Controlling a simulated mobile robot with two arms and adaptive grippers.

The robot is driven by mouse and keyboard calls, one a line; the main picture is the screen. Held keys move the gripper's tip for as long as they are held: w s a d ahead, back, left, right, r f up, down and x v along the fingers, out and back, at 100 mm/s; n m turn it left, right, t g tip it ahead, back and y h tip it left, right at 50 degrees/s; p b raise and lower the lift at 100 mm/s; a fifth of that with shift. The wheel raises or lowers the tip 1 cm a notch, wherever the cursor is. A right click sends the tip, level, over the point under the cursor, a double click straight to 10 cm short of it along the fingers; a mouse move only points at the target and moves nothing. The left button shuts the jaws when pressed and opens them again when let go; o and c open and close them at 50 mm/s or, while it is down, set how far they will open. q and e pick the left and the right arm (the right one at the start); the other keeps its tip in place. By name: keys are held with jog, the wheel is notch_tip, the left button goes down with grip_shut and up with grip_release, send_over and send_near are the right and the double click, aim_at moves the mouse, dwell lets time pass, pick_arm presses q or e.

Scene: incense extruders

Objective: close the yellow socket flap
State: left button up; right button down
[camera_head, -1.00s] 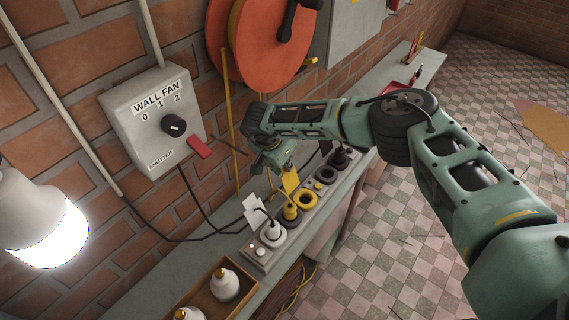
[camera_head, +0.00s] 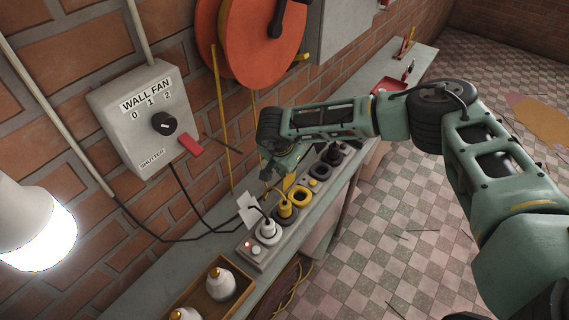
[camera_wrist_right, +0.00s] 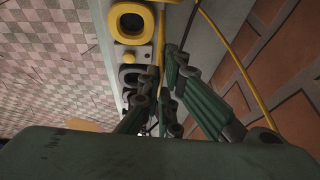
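The yellow socket flap (camera_head: 289,182) stands raised on the wall side of the socket strip, partly hidden by my right gripper. The open yellow socket ring (camera_head: 299,196) lies beside it and also shows at the top of the right wrist view (camera_wrist_right: 131,22). My right gripper (camera_head: 279,172) points down at the flap from the wall side; whether it touches the flap is unclear. In the wrist view its fingers (camera_wrist_right: 160,72) show a narrow gap at the tips, with a thin yellow edge beyond. Their opening is hard to judge. My left gripper is out of view.
The grey socket strip (camera_head: 258,260) carries a white plug (camera_head: 267,231), a yellow plug (camera_head: 285,208) and dark sockets. Yellow cords hang below the orange reel (camera_head: 262,40) by the wall. A red tray (camera_head: 388,86) lies farther along the bench.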

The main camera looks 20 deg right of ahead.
jog(key=shift+s+d+f+t+y+b, duration=0.25)
jog(key=shift+s+d+t+b, duration=0.1)
jog(key=shift+s+b, duration=0.2)
jog(key=shift+s+d+f+t+y+b, duration=0.1)
jog(key=shift+s+d+t+y+b, duration=0.2)
jog(key=shift+s+b, duration=0.25)
jog(key=shift+d+f, duration=0.1)
jog(key=c, duration=1.9)
grip_release()
jog(key=shift+s+d, duration=0.1)
jog(key=shift+r, duration=0.25)
jog(key=v, duration=1.1)
jog(key=shift+a+r, duration=0.2)
jog(key=shift+r, duration=0.1)
jog(key=shift+s, duration=0.15)
